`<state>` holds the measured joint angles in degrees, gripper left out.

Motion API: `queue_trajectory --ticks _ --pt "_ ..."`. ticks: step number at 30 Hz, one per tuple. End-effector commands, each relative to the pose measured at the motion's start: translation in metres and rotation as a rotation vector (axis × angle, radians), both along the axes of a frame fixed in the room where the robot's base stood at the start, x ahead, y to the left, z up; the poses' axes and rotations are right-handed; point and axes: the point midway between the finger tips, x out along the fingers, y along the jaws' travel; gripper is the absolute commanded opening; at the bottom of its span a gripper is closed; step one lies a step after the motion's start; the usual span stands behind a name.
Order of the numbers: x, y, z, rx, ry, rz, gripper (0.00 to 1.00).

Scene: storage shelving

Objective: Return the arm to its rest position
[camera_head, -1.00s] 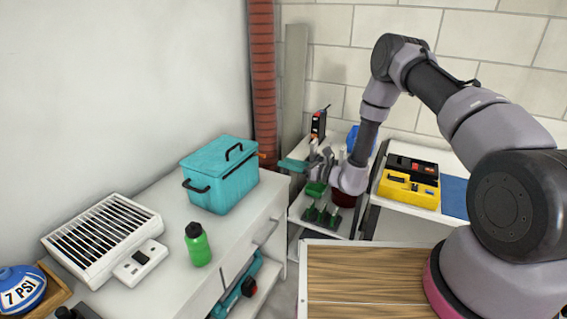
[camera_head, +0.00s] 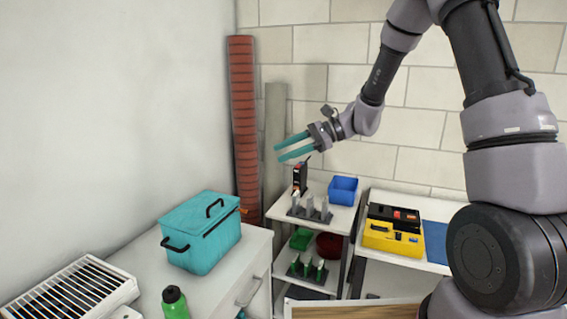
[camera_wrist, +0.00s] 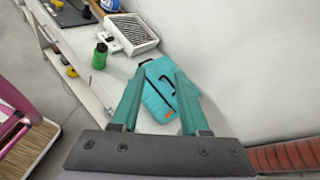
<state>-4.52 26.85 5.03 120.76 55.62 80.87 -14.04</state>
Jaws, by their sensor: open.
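My gripper (camera_head: 281,151) has two teal fingers and is raised in the air in front of the block wall, above the small white shelf. Its fingers are apart and nothing is between them. It points left in the head view. In the wrist view my gripper (camera_wrist: 154,80) shows its two fingers spread, with the teal cooler box (camera_wrist: 160,92) below and beyond them. The cooler box also shows in the head view (camera_head: 200,240), closed on the white cabinet, apart from my gripper.
The white shelf (camera_head: 335,222) holds a blue bin (camera_head: 343,190), grey parts and a black device. Green and dark red bins sit lower. A yellow toolbox (camera_head: 393,238) stands right. A red-brown column (camera_head: 244,130) rises behind. A green bottle (camera_head: 175,302) stands near a white grille (camera_head: 70,295).

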Motion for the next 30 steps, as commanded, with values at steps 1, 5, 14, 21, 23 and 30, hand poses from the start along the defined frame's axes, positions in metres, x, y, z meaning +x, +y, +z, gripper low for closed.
queue_trajectory --ticks 1,5,14,21,23,30 --pt "-0.012 -0.01 0.017 -0.045 -0.06 0.026 0.45" --pt "-0.042 -0.038 0.047 -0.177 -0.203 0.091 0.45" --pt "-0.107 -0.114 0.097 -0.507 -0.537 0.179 0.45" --pt "-0.153 -0.178 0.127 -0.788 -0.804 0.192 0.45" --pt "-0.164 -0.193 0.134 -0.855 -0.866 0.189 0.45" --pt "-0.191 -0.234 0.152 -1.049 -1.035 0.172 0.45"
